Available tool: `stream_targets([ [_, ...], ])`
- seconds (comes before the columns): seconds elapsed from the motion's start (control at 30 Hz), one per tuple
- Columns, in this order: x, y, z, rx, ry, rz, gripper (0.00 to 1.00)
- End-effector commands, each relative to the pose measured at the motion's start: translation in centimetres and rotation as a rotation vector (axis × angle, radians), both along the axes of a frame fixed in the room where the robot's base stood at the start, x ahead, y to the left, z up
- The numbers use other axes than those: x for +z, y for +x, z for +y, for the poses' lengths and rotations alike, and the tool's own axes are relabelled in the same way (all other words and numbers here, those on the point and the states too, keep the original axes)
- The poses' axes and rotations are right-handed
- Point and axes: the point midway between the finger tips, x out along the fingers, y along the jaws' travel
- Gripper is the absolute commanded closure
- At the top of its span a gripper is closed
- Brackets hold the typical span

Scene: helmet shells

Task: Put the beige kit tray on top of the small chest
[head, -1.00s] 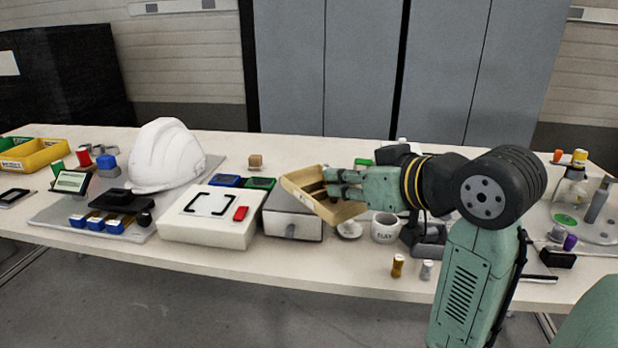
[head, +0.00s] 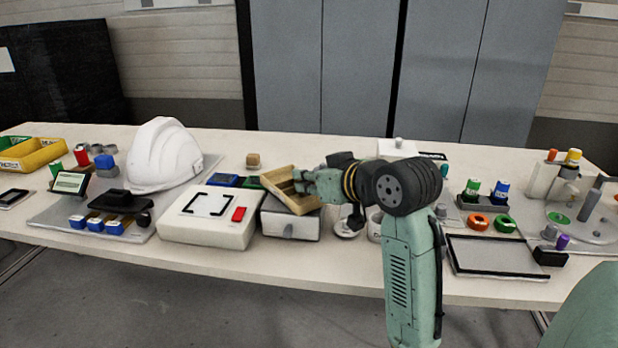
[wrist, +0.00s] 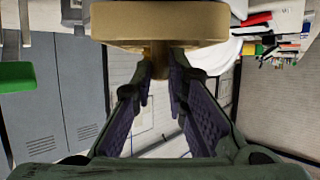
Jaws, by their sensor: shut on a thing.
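The beige kit tray (head: 280,181) is tilted and held by my gripper (head: 299,182), which is shut on it from the right. The tray is over the small chest (head: 291,222), a grey box with a small knob on its front. The tray hides part of the chest's top; I cannot tell whether the two touch. In the wrist view the tray (wrist: 160,22) spans the top, with a part of it between the fingers of my gripper (wrist: 160,85).
A white box with a red block (head: 210,217) stands directly left of the chest. Blue and green trays (head: 224,180) lie behind it. A white helmet (head: 165,155) is further left. A mug and small dish (head: 345,229) are right of the chest. A black-framed tray (head: 497,258) lies at right.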

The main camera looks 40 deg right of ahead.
Motion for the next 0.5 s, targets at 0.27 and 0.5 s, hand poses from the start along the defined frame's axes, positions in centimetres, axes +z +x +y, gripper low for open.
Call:
stream_targets([
  [0.27, -0.38, 0.02, 0.06, 0.001, 0.0, 0.001, 0.85],
  [0.5, -0.32, 0.01, 0.04, 0.001, 0.0, 0.001, 0.69],
])
